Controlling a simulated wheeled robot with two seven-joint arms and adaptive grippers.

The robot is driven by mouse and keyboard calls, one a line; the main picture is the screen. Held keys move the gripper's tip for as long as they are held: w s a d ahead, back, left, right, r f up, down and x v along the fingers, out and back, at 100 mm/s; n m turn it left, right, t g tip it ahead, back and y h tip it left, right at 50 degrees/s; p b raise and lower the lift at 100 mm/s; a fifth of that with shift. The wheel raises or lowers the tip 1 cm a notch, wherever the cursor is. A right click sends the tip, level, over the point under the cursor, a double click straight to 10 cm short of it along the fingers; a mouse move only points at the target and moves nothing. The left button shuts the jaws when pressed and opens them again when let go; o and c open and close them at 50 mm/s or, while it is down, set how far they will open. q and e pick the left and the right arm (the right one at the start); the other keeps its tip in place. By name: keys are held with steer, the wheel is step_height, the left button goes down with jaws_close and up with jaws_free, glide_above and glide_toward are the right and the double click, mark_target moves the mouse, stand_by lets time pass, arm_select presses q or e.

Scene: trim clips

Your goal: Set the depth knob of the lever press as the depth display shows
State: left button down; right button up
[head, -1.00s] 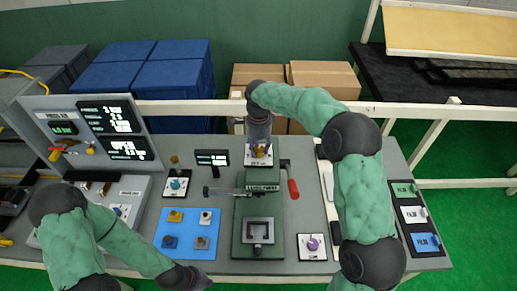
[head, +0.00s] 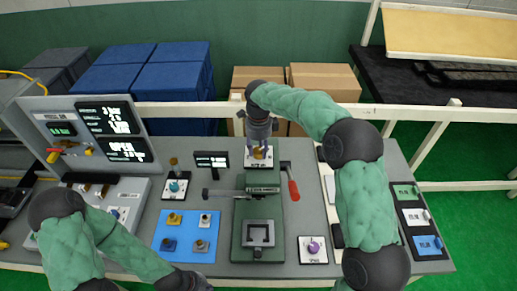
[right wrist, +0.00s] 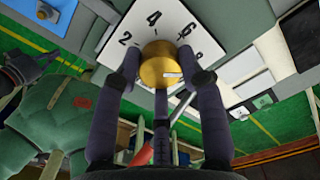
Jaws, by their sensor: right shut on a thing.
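The green lever press (head: 243,215) stands in the middle of the table, with its red-handled lever (head: 293,190) at its right side. Its depth knob (right wrist: 161,66) is a brass-coloured cylinder on a white dial plate (right wrist: 178,22) with numbers such as 2, 4 and 6. My right gripper (head: 259,149) is at the back of the press and shut on the knob; the right wrist view shows its fingers around it. The small depth display (head: 211,159) stands left of the press, its digits too small to read. My left gripper (head: 188,282) is low at the front edge, its fingers unclear.
A blue mat (head: 186,244) with several small blocks lies left of the press. A purple knob on a white plate (head: 313,250) is at the right. A panel with screens (head: 110,118) stands at the left. Coloured cards (head: 415,216) lie at the right edge.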

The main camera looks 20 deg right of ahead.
mark_target(259, 150)
steer(key=shift+f, duration=0.1)
stand_by(0.3)
steer(key=o, duration=1.1)
steer(key=shift+d, duration=0.1)
steer(key=shift+o, duration=0.2)
step_height(259, 150, up, 12)
